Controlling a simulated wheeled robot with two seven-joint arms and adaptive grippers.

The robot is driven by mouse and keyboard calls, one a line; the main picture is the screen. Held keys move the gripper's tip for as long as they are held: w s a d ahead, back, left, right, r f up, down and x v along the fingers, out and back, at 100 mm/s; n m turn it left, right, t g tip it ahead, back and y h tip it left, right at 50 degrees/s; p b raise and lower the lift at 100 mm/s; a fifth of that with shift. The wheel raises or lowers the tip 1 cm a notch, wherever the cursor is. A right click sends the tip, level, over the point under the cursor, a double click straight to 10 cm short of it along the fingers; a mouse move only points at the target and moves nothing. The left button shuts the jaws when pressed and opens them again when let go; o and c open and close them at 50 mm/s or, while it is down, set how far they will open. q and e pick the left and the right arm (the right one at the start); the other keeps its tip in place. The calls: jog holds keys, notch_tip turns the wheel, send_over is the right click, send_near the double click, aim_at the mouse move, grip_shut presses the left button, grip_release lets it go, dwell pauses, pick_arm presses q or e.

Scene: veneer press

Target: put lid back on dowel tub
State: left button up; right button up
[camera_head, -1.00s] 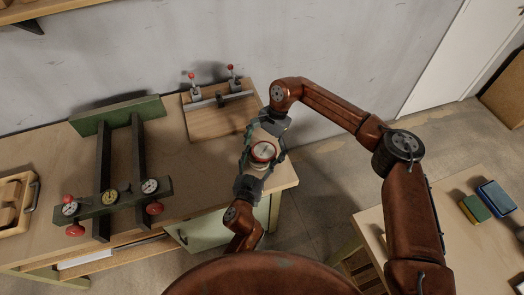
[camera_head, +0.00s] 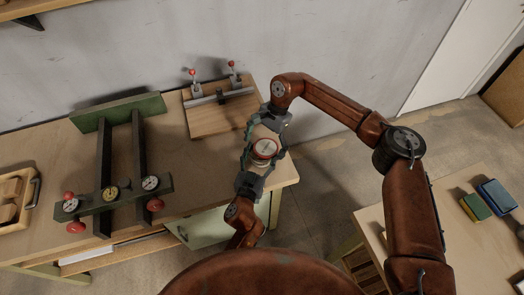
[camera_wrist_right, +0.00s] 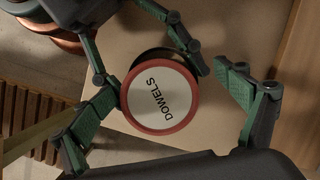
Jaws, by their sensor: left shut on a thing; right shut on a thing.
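The round lid (camera_wrist_right: 162,97), white with a red rim and the word DOWELS, faces up; it also shows in the head view (camera_head: 265,149). My right gripper (camera_head: 273,122) reaches in from the far side and is shut on the lid, its fingers on both sides of it in the wrist view (camera_wrist_right: 170,100). My left gripper (camera_head: 252,172) comes from the near side and is shut on the dowel tub. The tub (camera_wrist_right: 152,53) is mostly hidden under the lid; a dark edge shows past the lid's upper side. I cannot tell whether lid and tub touch.
Both grippers are over the right end of the workbench (camera_head: 205,205). A board with red-knobbed clamps (camera_head: 215,118) lies behind, a green press frame (camera_head: 120,150) to the left. A second table at right holds a green block (camera_head: 475,207) and a blue block (camera_head: 497,196).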

aim_at(259, 161)
pick_arm(q)
jog(key=shift+s+d+r, duration=0.1)
jog(key=shift+d+r, duration=0.1)
jog(key=shift+d, duration=0.05)
pick_arm(e)
jog(key=shift+w+d+r, duration=0.1)
jog(key=shift+w+r, duration=0.05)
jog(key=shift+r, duration=0.5)
jog(key=c, duration=0.3)
pick_arm(q)
jog(key=shift+o, duration=0.2)
pick_arm(e)
jog(key=shift+d+r, duration=0.1)
jog(key=shift+r, duration=0.2)
jog(key=c, duration=0.5)
jog(key=shift+w+r, duration=0.1)
jog(key=c, duration=0.4)
pick_arm(q)
jog(key=o, duration=1.2)
pick_arm(e)
jog(key=shift+c, duration=0.3)
pick_arm(q)
jog(key=o, duration=0.6)
jog(key=shift+c, duration=0.2)
pick_arm(e)
jog(key=shift+d, duration=0.1)
jog(key=shift+c, duration=1.4)
